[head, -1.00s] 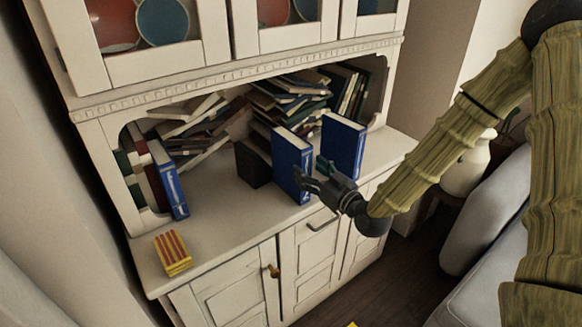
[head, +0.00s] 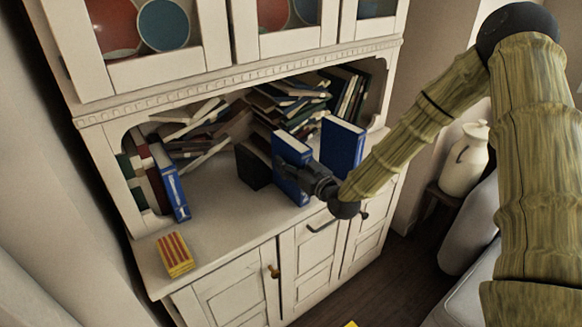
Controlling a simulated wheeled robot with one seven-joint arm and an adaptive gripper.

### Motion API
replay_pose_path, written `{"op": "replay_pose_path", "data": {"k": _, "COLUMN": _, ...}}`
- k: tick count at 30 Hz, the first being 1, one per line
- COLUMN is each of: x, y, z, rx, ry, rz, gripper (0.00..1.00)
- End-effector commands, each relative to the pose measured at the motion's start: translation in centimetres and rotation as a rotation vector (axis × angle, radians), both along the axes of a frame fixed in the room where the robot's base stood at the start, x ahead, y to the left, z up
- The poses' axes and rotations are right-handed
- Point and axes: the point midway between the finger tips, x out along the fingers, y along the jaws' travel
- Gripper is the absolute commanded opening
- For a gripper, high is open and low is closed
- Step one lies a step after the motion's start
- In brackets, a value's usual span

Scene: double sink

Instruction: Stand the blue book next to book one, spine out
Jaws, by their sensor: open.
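Book one (head: 171,183) is a blue book with a white mark like a 1 on its spine. It stands, slightly tilted, against dark red books at the left end of the cabinet niche. A blue book (head: 292,147) with a white 2 on it stands upright near the middle of the counter. Another blue book (head: 342,146) stands to its right. My gripper (head: 284,171) is open, with its fingers at the front of the middle blue book and covering part of it. I cannot tell whether they touch it or lie around it.
A dark block (head: 253,165) stands just left of the middle blue book. A red-and-yellow striped box (head: 174,254) lies at the counter's front left. Piled books (head: 285,100) fill the niche behind. The counter (head: 226,205) between book one and the middle book is clear.

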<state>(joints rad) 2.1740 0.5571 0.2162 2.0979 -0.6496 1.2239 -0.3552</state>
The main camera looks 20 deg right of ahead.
Motion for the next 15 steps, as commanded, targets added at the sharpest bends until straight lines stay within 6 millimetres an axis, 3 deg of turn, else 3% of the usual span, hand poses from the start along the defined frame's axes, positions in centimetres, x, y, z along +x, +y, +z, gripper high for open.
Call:
{"op": "replay_pose_path", "data": {"k": 5, "x": -0.02, "y": -0.02, "z": -0.03, "rx": 0.000, "ry": 0.000, "rz": 0.000, "gripper": 0.61}}
{"op": "replay_pose_path", "data": {"k": 15, "x": -0.02, "y": -0.03, "z": -0.03, "rx": 0.000, "ry": 0.000, "rz": 0.000, "gripper": 0.00}}
